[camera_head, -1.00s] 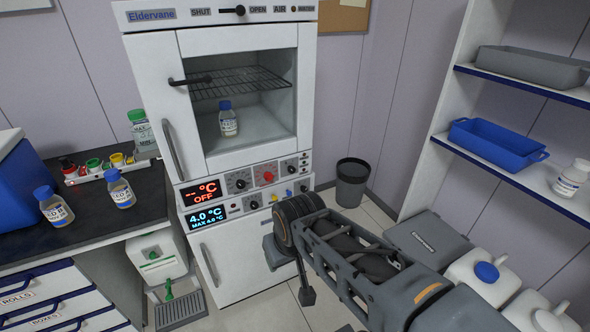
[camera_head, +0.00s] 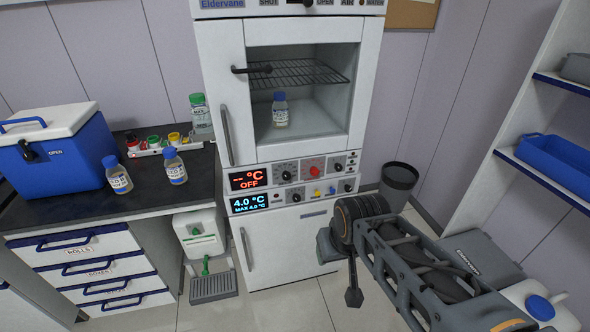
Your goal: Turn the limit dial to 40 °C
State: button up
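The incubator cabinet (camera_head: 228,75) stands at the centre with two control panels below its glass door. The upper panel has a red display (camera_head: 248,179) reading "-- °C OFF", a black dial (camera_head: 286,173) and a red dial (camera_head: 314,168). The lower panel has a blue display (camera_head: 249,204) reading "4.0 °C MAX 4.0 °C" and another black dial (camera_head: 296,197). The dial labels are too small to read, so I cannot tell which is the limit dial. My gripper (camera_head: 353,296) seems to hang at the arm's near end, below and right of the panels, apart from them. Its fingers are unclear.
A bottle (camera_head: 280,112) stands inside the cabinet. The left bench (camera_head: 140,190) holds a blue cooler (camera_head: 55,155), bottles and a rack. A grey bin (camera_head: 398,180) stands right of the cabinet, near my arm. Shelves (camera_head: 520,165) are at the right. Floor is clear before the cabinet.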

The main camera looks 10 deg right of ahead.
aim_at(315, 171)
jog(key=k, duration=0.55)
jog(key=u, duration=0.55)
jog(key=i, duration=1)
jog(key=z, duration=0.2)
